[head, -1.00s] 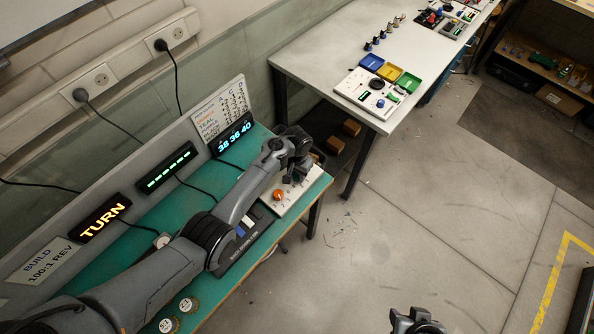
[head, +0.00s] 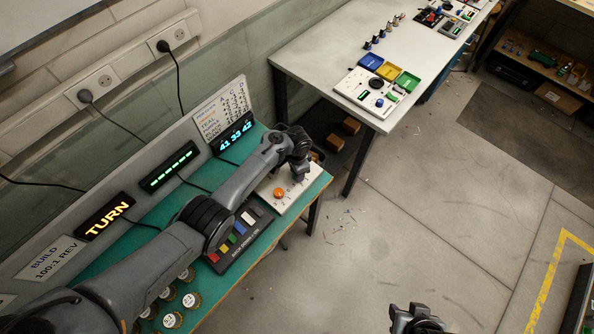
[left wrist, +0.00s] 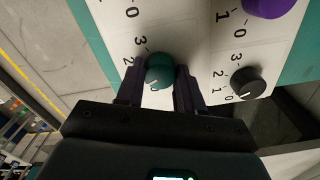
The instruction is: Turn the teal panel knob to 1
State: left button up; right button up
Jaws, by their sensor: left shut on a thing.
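The teal knob (left wrist: 159,72) sits on the white knob panel (left wrist: 190,30) in the left wrist view. My left gripper (left wrist: 159,88) is shut on it, one dark finger at each side. A pale mark on the knob faces the palm. The printed 3 and 2 show at the knob's left; its lower numbers are hidden by a finger, so I cannot tell the exact setting. In the head view my left gripper (head: 300,172) is over the panel (head: 296,196) and hides the teal knob. My right gripper (head: 416,320) hangs at the bottom edge, away from the bench.
A black knob (left wrist: 247,82) and a purple knob (left wrist: 268,6) are nearby on the panel. An orange knob (head: 279,193) is at its near side. A lit TURN sign (head: 107,216) and a blue number display (head: 232,133) stand behind. A coloured-key box (head: 240,240) lies left.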

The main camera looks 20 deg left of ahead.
dwell(0.3)
pick_arm(q)
jog(key=o, duration=1)
jog(key=shift+o, duration=0.2)
jog(key=shift+r+p, duration=0.3)
jog(key=shift+r, duration=0.25)
notch_tip(320, 180, up, 10)
jog(key=p, duration=0.2)
jog(key=shift+f+p, duration=0.15)
jog(key=shift+p, duration=0.15)
